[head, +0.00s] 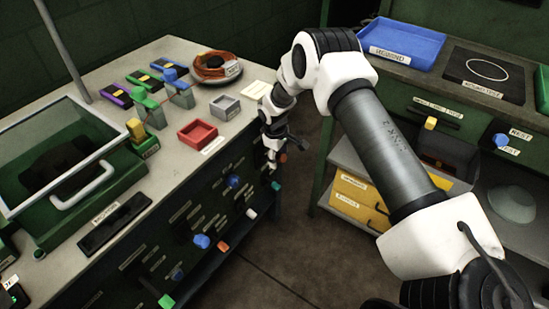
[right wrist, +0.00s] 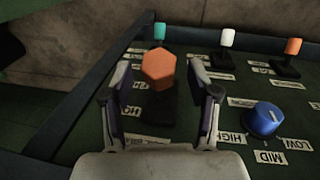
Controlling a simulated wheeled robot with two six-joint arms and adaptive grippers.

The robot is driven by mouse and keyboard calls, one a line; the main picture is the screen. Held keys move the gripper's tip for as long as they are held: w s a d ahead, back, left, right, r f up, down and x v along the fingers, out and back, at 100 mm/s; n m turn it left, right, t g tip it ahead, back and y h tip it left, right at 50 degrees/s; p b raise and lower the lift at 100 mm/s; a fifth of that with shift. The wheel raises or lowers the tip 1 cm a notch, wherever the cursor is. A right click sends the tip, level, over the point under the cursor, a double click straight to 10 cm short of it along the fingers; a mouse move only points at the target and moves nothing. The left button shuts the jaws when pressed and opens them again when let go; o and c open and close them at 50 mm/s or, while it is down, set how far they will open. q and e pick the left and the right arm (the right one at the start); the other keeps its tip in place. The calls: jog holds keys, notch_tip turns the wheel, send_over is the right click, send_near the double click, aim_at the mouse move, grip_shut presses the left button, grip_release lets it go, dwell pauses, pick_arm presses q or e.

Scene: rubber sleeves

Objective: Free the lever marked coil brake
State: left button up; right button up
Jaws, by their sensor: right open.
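My right gripper (head: 273,160) is at the far end of the dark green cabinet front in the head view. In the right wrist view its open fingers (right wrist: 160,88) stand on either side of an orange hexagonal knob (right wrist: 158,70) on a dark post, with visible gaps at both sides. Labels lie around the post, but I cannot read which lever is marked coil brake. My left gripper is not in view.
Other levers have teal (right wrist: 160,31), white (right wrist: 227,37) and orange (right wrist: 293,46) knobs. A blue dial (right wrist: 264,118) marked HIGH, MID and LOW sits right of the fingers. A red tray (head: 197,135) is on the bench. Open floor (head: 300,235) separates the two benches.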

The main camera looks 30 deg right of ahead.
jog(key=shift+f, duration=0.5)
jog(key=shift+d+f, duration=0.15)
jog(key=shift+d, duration=0.05)
grip_shut()
